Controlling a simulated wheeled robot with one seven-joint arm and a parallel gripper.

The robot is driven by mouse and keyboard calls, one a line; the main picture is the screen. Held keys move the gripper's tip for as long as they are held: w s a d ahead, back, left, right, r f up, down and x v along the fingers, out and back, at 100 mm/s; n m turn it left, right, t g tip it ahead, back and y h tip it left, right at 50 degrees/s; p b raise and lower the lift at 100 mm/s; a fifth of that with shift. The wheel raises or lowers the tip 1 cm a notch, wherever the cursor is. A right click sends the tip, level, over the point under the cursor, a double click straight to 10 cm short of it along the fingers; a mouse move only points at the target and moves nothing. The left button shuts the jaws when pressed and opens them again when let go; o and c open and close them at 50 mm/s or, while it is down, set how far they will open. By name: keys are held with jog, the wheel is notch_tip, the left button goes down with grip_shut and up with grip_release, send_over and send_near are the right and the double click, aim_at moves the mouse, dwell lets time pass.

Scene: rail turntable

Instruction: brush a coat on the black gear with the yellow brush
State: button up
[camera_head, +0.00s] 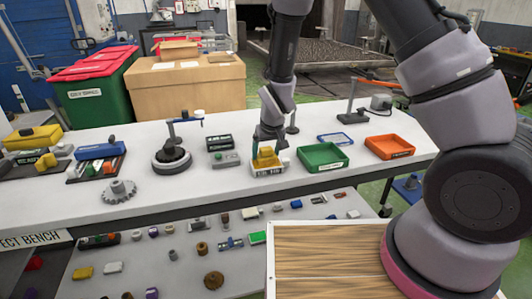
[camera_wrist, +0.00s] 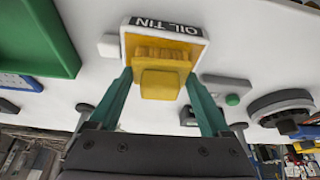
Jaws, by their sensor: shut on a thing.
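The yellow brush (camera_wrist: 163,82) is between the teal fingers of my gripper (camera_wrist: 158,76), its yellow head at the oil tin (camera_wrist: 168,24). In the head view my gripper (camera_head: 268,148) is low over the bench at the oil tin (camera_head: 268,171), with yellow showing between the fingers. Whether the bristles touch the tin's inside is hidden. A dark round piece (camera_head: 172,157), perhaps the black gear, sits on a round turntable to the left. Its teeth are not clear. The turntable also shows at the right of the wrist view (camera_wrist: 285,108).
A green tray (camera_head: 323,158) and an orange tray (camera_head: 389,147) stand right of the tin. A small grey box with a green button (camera_head: 226,159) is between tin and turntable. A grey gear (camera_head: 119,191) lies near the front edge. A post with an arm (camera_head: 171,130) rises by the turntable.

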aim_at(266, 148)
jog(key=shift+r, duration=3.35)
